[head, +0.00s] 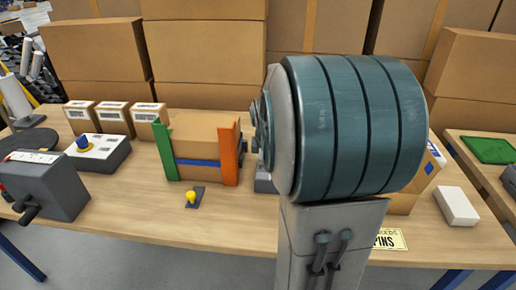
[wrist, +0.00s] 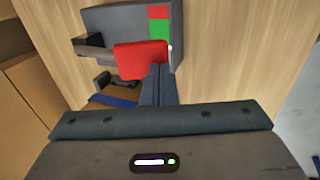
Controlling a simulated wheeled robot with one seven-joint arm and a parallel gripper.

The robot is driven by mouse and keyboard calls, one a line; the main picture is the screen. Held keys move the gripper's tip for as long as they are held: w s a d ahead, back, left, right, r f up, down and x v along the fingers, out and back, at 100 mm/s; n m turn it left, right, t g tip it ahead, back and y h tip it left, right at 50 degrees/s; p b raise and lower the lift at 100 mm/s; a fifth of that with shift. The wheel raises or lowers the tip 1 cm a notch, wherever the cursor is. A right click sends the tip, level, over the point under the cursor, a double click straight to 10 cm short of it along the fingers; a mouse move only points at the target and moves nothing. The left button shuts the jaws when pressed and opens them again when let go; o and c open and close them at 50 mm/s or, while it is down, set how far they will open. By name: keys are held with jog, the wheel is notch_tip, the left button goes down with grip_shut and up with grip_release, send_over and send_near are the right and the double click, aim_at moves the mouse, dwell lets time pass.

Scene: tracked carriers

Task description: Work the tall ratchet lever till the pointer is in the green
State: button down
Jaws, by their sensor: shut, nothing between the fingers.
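In the wrist view a grey housing (wrist: 115,22) carries a scale with a red band (wrist: 158,12) and a green band (wrist: 160,29). A small white mark (wrist: 170,47), perhaps the pointer, shows at the housing's edge just beyond the green band's lower end. A red block (wrist: 138,58), which looks like the lever's grip, is in front of the housing. My gripper (wrist: 158,72) is shut and empty, its fingertips right beside the red grip; I cannot tell if they touch. In the head view my arm hides the gripper and most of the device.
In the head view a strapped carton (head: 205,140) stands between green and orange posts, with a yellow knob (head: 191,197) before it. A grey crank box (head: 48,185) is at the left, a white box (head: 457,206) at the right. The wooden bench's front (head: 130,218) is mostly clear.

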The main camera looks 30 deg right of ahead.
jog(key=shift+s+a+f+b, duration=0.1)
jog(key=shift+s+f+b, duration=0.15)
jog(key=shift+f+b, duration=0.5)
jog(key=shift+s+a+f, duration=0.1)
jog(key=shift+s+f, duration=0.05)
jog(key=shift+f, duration=0.2)
jog(key=shift+r, duration=0.15)
jog(key=p+v, duration=0.3)
jog(key=v, duration=1.1)
jog(key=shift+s+a+p, duration=0.15)
jog(key=shift+a+p, duration=0.1)
jog(key=shift+p, duration=0.05)
jog(key=shift+r, duration=0.1)
